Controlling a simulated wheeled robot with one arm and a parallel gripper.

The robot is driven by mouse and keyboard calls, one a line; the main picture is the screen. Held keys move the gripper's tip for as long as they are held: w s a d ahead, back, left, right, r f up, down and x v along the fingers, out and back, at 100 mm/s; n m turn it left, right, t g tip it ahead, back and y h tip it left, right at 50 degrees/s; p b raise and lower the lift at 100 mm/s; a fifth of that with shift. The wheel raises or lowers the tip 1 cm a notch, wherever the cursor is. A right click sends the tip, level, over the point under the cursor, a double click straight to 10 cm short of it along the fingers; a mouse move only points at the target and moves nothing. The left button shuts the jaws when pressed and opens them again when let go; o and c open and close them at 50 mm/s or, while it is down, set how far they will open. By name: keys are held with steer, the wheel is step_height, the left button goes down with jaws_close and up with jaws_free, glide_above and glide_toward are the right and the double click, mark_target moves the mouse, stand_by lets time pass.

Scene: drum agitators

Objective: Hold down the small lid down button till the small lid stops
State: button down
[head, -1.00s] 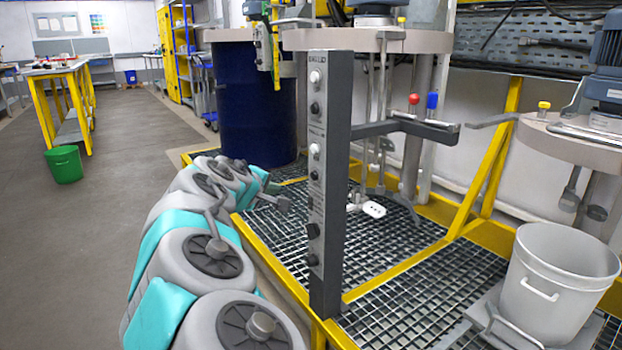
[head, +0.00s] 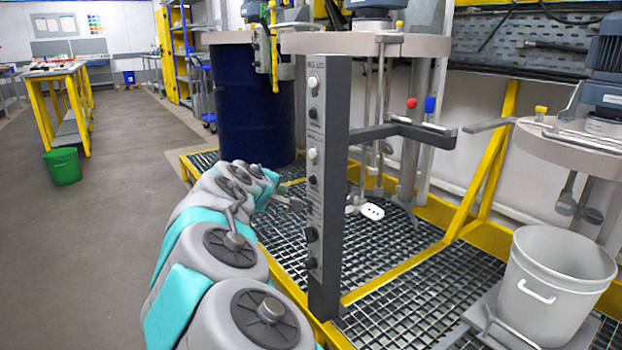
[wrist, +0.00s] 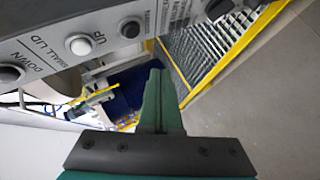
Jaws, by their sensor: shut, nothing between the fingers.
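The grey control column (head: 330,190) stands at the centre of the head view, with several buttons down its face. In the wrist view its panel crosses the upper left. The SMALL LID label lies beside a white button (wrist: 80,45) next to the word UP and a dark button (wrist: 10,73) by the word DOWN, at the left edge. My gripper (wrist: 159,75) is shut and empty, apart from the panel face and to the right of both buttons. A round lid (head: 560,145) hangs above the grey bucket (head: 560,280); which lid is the small one is not marked there.
A blue drum (head: 250,110) stands behind the column, with another round lid (head: 350,43) to its right. Yellow-edged grating (head: 420,295) lies below. Open floor (head: 130,180) is at left.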

mark_target(313, 180)
steer(key=shift+w+d+p, duration=0.2)
steer(key=shift+w+d, duration=0.25)
steer(key=shift+d, duration=0.25)
steer(key=shift+w+d+p, duration=0.2)
steer(key=shift+w+d, duration=0.3)
steer(key=shift+d, duration=0.25)
steer(key=shift+w+d+p, duration=0.2)
steer(key=shift+w+d, duration=0.25)
steer(key=shift+d, duration=0.25)
stand_by(0.4)
steer(key=shift+w+d, duration=0.25)
steer(key=shift+d, duration=0.05)
